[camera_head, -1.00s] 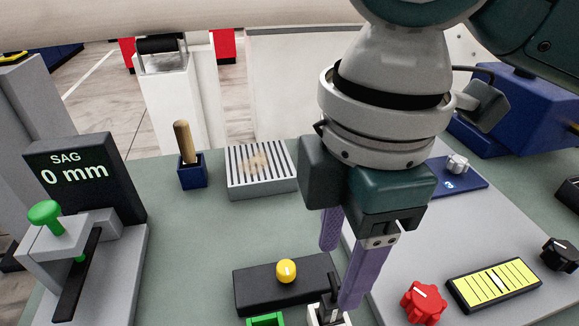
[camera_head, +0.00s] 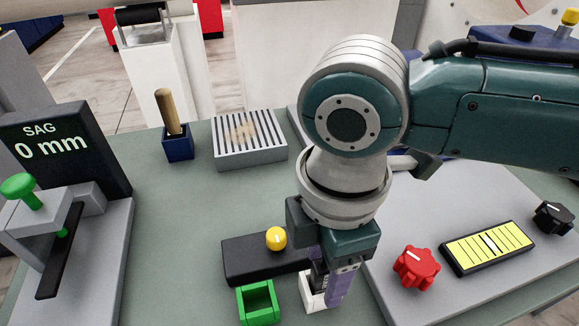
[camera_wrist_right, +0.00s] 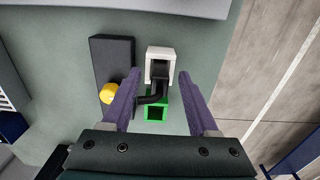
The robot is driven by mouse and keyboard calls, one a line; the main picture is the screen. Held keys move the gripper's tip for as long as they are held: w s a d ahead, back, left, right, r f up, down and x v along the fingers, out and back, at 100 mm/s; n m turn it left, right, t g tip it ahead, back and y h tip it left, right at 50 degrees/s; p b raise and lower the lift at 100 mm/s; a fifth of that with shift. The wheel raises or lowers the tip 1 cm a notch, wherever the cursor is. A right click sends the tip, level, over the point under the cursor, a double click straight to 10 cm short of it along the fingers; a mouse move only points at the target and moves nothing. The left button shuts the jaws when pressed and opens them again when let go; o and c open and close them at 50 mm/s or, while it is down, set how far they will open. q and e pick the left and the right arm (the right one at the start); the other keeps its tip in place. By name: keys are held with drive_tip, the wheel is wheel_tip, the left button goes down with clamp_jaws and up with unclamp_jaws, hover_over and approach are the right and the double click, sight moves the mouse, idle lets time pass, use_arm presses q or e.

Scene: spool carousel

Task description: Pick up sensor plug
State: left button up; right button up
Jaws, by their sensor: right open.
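The sensor plug seems to be the black piece (camera_wrist_right: 159,70) seated in a white square holder (camera_wrist_right: 160,50); a bent black stem or cable comes from it. In the head view the white holder (camera_head: 309,291) shows at the front of the table, and the plug is mostly hidden by my right gripper (camera_head: 328,285). That gripper points down over the holder with its purple fingers apart. In the right wrist view, my right gripper's fingertips (camera_wrist_right: 158,77) are on either side of the plug, with gaps visible on both sides. My left gripper is not in view.
A green open box (camera_head: 258,302) stands next to the white holder. A black block (camera_head: 245,262) with a yellow knob (camera_head: 276,239) is behind them. A red knob (camera_head: 416,267) and yellow gauge (camera_head: 487,247) are on the right panel. The sag gauge (camera_head: 60,150) stands left.

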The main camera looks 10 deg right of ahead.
clamp_jaws()
idle(0.4)
